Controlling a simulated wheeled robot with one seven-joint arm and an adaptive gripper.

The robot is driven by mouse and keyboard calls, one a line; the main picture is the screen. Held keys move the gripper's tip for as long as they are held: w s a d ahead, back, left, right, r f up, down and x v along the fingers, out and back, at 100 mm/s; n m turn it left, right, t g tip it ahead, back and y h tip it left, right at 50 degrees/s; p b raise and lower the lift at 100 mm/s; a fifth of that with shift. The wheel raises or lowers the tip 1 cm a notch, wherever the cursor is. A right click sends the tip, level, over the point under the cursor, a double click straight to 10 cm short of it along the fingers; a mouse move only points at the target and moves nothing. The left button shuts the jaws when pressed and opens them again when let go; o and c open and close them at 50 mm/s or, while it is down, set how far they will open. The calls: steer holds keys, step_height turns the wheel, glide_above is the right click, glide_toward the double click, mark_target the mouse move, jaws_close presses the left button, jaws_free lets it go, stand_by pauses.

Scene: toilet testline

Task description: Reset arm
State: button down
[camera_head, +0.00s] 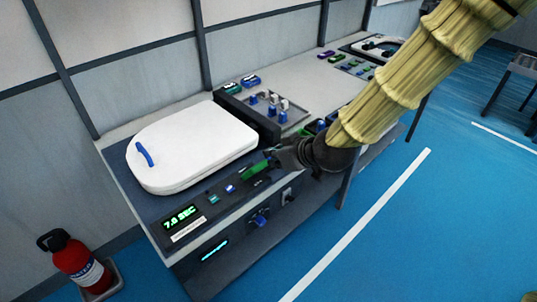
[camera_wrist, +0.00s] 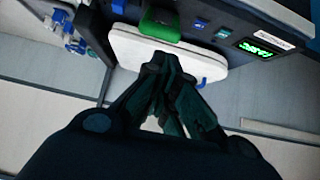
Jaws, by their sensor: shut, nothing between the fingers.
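My arm, in a yellow ribbed sleeve, reaches in from the upper right in the head view. My gripper (camera_head: 274,158) is at the front edge of the bench, next to a green part (camera_head: 254,171). In the wrist view my gripper (camera_wrist: 160,62) has its fingers together with nothing between them. The green part (camera_wrist: 172,25) lies just beyond the fingertips there; I cannot tell whether they touch. A white toilet lid (camera_head: 192,147) with a blue handle (camera_head: 145,154) lies closed on the bench, and the lid (camera_wrist: 150,50) also shows behind the fingers in the wrist view.
The bench (camera_head: 130,207) carries a lit timer display (camera_head: 182,216), small buttons, and a tray of blue-and-metal parts (camera_head: 270,103). A second toilet station (camera_head: 380,47) stands farther back. A red fire extinguisher (camera_head: 78,263) is at lower left. Blue floor (camera_head: 440,220) at right is clear.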

steer(key=shift+s+d+r, duration=0.15)
steer(key=shift+s+r, duration=0.05)
stand_by(0.4)
steer(key=s+d+f+m+g+h, duration=0.1)
steer(key=s+d+f+m, duration=0.15)
steer(key=f, duration=0.45)
steer(key=s+d+f+m+g+h, duration=0.1)
steer(key=s+d+f, duration=0.2)
steer(key=f, duration=0.5)
steer(key=s+d+f+m+g+h, duration=0.2)
steer(key=s+d+f+m, duration=0.1)
steer(key=s+d+f, duration=0.6)
steer(key=s+d+f+m+g+h, duration=0.3)
steer(key=s+d+f, duration=0.6)
steer(key=s+f, duration=0.5)
steer(key=s, duration=0.4)
steer(key=shift+s, duration=0.15)
